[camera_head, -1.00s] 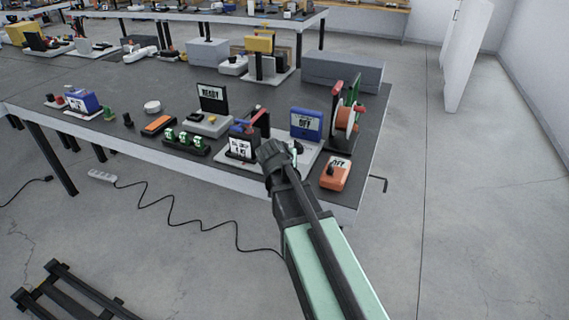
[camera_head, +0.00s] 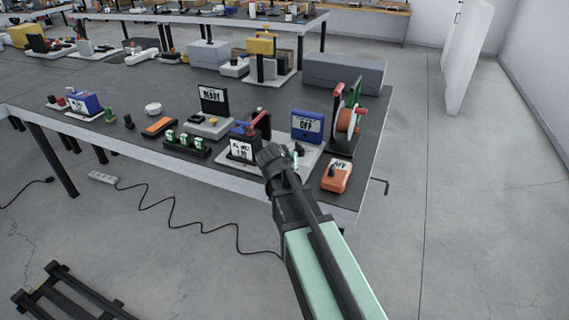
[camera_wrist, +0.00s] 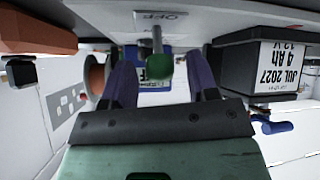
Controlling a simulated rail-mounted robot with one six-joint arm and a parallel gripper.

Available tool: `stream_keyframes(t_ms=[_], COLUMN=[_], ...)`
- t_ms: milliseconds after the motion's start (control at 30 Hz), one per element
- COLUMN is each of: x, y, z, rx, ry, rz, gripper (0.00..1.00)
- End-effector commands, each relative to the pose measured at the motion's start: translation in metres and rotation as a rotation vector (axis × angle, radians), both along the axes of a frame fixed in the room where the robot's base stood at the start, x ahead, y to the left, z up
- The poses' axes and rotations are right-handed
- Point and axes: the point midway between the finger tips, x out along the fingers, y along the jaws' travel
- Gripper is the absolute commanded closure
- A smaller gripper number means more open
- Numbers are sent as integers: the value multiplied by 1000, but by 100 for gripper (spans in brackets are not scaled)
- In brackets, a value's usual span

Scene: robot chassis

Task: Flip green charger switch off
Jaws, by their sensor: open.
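The charger switch is a metal lever with a green tip (camera_wrist: 159,70). In the wrist view it stands out from a white plate (camera_wrist: 195,18) marked OFF, which appears upside down. My gripper (camera_wrist: 161,80) is open, one dark finger on each side of the green tip, with visible gaps. In the head view my gripper (camera_head: 275,155) is at the table's front edge, and a bit of the green tip (camera_head: 299,149) shows beside it. The blue display (camera_head: 307,125) behind reads OFF. The lever's base is partly hidden by my gripper in the head view.
A black battery with a white label (camera_head: 242,149) stands left of my gripper. An orange switch box (camera_head: 336,176) is to the right. A reel stand (camera_head: 346,120) is behind it. In the wrist view the battery (camera_wrist: 282,67) is close to the right finger.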

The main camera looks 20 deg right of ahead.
Motion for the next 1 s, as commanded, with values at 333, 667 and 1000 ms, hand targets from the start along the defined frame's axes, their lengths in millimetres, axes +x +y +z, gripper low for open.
stream_keyframes(t_ms=[333,667,1000], x=[-41,-64,-63], y=[32,52,51], z=[53,72,70], rx=[-1,0,0], ry=[1,0,0], rz=[2,0,0], gripper=[46,46,46])
